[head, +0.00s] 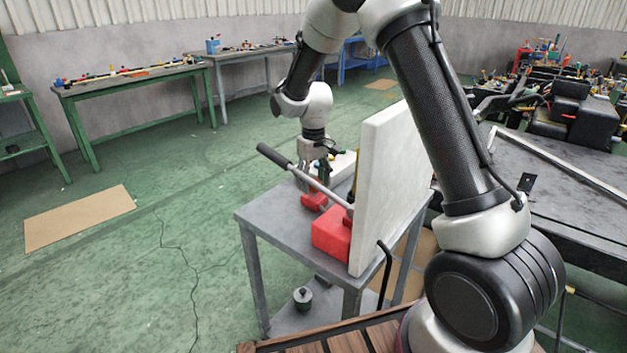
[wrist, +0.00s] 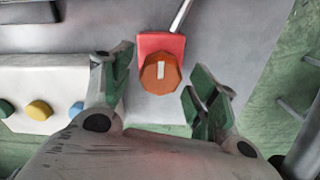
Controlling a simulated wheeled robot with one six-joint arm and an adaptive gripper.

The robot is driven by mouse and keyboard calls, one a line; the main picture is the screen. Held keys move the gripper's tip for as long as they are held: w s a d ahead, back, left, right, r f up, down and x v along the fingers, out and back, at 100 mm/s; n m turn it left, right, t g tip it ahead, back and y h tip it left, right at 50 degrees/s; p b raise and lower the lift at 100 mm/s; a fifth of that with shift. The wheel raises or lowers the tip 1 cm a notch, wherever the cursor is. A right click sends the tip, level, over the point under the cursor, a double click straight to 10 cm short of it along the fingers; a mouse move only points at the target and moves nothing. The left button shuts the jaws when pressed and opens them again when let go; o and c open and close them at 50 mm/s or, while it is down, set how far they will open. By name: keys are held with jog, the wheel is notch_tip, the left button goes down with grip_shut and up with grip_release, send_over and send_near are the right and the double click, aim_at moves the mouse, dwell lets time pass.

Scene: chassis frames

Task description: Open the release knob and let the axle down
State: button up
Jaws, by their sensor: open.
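The release knob (wrist: 152,82) is an orange-brown, many-sided knob with a white bar mark pointing up and down in the wrist view. It sits at the near end of a red block (wrist: 150,41). My gripper (wrist: 158,71) is open, with its green-padded fingers on either side of the knob and apart from it. In the head view my gripper (head: 318,178) points down over the table, just above a small red part (head: 312,201). A grey lever with a black handle (head: 274,155) slants in front of it. I cannot make out the axle.
A large white panel (head: 378,190) stands upright on the grey table (head: 278,212), close right of my gripper. A bigger red block (head: 331,233) sits at its foot. A white box (wrist: 50,75) with coloured buttons lies left in the wrist view. Green floor is open at left.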

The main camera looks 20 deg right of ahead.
jog(key=c, duration=1)
